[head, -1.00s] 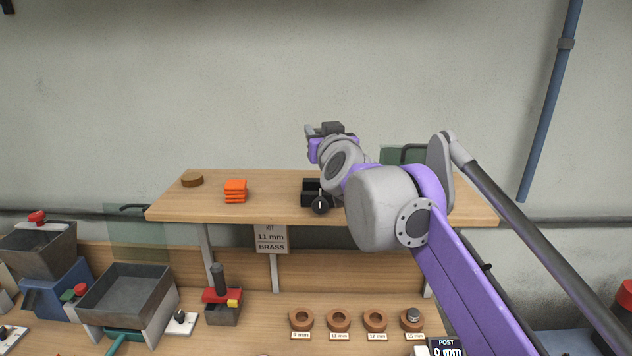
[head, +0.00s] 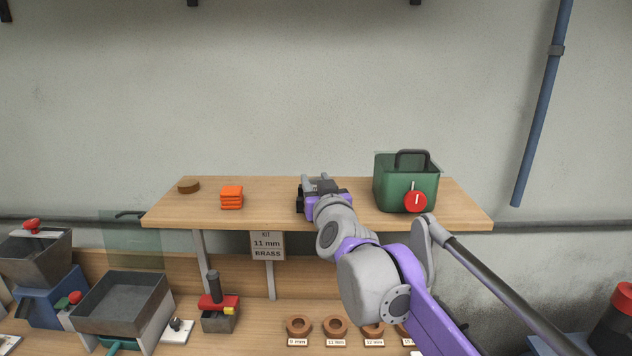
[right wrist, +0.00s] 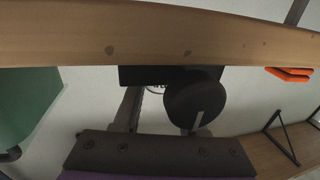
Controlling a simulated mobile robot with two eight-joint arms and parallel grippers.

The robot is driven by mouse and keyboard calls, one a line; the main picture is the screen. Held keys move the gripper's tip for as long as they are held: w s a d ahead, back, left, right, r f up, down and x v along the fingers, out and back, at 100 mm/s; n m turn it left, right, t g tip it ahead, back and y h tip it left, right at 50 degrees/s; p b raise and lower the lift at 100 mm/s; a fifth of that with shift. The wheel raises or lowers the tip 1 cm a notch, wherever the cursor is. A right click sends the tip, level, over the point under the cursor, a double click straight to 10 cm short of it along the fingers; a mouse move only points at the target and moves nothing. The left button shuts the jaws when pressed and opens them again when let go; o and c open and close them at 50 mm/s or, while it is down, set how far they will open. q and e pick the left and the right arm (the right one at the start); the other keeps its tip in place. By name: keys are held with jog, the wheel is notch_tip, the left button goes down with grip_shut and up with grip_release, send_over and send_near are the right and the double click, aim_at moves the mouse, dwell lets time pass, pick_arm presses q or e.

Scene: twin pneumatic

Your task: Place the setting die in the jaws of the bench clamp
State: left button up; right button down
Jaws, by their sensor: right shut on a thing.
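The bench clamp looks to be the black block (head: 299,203) on the raised wooden shelf. My right gripper and arm cover most of it in the head view. In the right wrist view the black block (right wrist: 150,77) and its round black knob (right wrist: 190,98) show close in front of my palm. My right gripper (head: 315,182) is at the clamp, shut on a small piece that I take for the setting die. That piece is almost wholly hidden, so I cannot tell whether it sits between the clamp's jaws. My left gripper is not in view.
On the shelf (head: 262,217), a green container (head: 392,188) with a red disc stands right of my gripper. Orange pieces (head: 231,198) and a brown disc (head: 188,186) are to the left. Several brown rings (head: 299,326) sit on the bench below.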

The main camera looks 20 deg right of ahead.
jog(key=c, duration=0.9)
grip_release()
jog(key=shift+f, duration=0.2)
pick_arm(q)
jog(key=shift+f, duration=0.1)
pick_arm(e)
jog(key=o, duration=0.4)
jog(key=shift+r, duration=0.1)
jog(key=shift+o, duration=0.2)
jog(key=shift+r, duration=0.15)
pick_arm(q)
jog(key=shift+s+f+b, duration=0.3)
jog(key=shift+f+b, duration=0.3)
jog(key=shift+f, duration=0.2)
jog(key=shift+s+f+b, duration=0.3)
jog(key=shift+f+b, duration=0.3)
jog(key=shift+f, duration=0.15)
pick_arm(e)
jog(key=s, duration=1.2)
jog(key=shift+a, duration=0.35)
